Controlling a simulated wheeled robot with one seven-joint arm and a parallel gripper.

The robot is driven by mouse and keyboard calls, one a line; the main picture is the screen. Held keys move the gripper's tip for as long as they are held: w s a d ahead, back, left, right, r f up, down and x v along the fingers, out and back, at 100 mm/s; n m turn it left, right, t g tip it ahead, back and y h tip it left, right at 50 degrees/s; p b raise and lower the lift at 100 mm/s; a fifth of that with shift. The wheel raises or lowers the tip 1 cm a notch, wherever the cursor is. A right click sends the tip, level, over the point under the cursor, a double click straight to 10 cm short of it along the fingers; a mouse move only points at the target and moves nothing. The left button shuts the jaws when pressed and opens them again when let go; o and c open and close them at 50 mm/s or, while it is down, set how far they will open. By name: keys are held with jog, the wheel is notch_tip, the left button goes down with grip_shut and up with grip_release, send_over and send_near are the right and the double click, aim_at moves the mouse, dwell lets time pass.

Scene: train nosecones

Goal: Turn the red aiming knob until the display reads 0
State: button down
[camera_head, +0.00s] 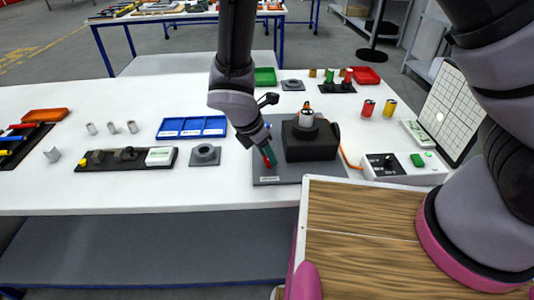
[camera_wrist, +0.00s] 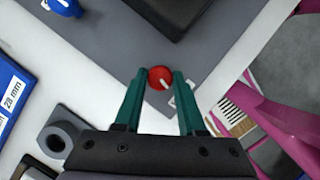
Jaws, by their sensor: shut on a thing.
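The red aiming knob (camera_wrist: 160,80) is round with a white pointer mark and sits on a grey base plate (camera_wrist: 108,40). My gripper (camera_wrist: 159,74) is shut on the knob, with one green finger on each side of it. In the head view my gripper (camera_head: 268,154) reaches down to the front left of the plate (camera_head: 300,175), and a little red of the knob shows at the fingertips. A white unit with a small panel (camera_head: 417,133) stands at the right by a gridded screen (camera_head: 453,104) with a pale spot. No reading is legible.
A black block (camera_head: 311,138) with a pale cylinder stands on the plate, close right of my gripper. A blue knob (camera_wrist: 63,6) is near the plate's far left. A grey ring block (camera_head: 205,154) and blue tray (camera_head: 192,127) lie left.

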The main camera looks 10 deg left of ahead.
jog(key=m, duration=0.1)
jog(key=m+g, duration=0.1)
jog(key=m, duration=0.1)
jog(key=shift+w+a+m+h, duration=0.1)
jog(key=shift+w+m+h, duration=0.05)
jog(key=shift+m+h, duration=0.15)
jog(key=m+g, duration=0.1)
jog(key=m, duration=0.1)
jog(key=m+g, duration=0.1)
jog(key=m, duration=0.1)
jog(key=shift+w+m+h, duration=0.1)
jog(key=shift+m+h, duration=0.2)
jog(key=m+g, duration=0.1)
jog(key=m, duration=0.2)
jog(key=shift+w+m, duration=0.1)
jog(key=shift+m, duration=0.2)
jog(key=shift+m+g, duration=0.8)
jog(key=shift+m, duration=1)
jog(key=c, duration=0.5)
grip_release()
jog(key=shift+r, duration=0.1)
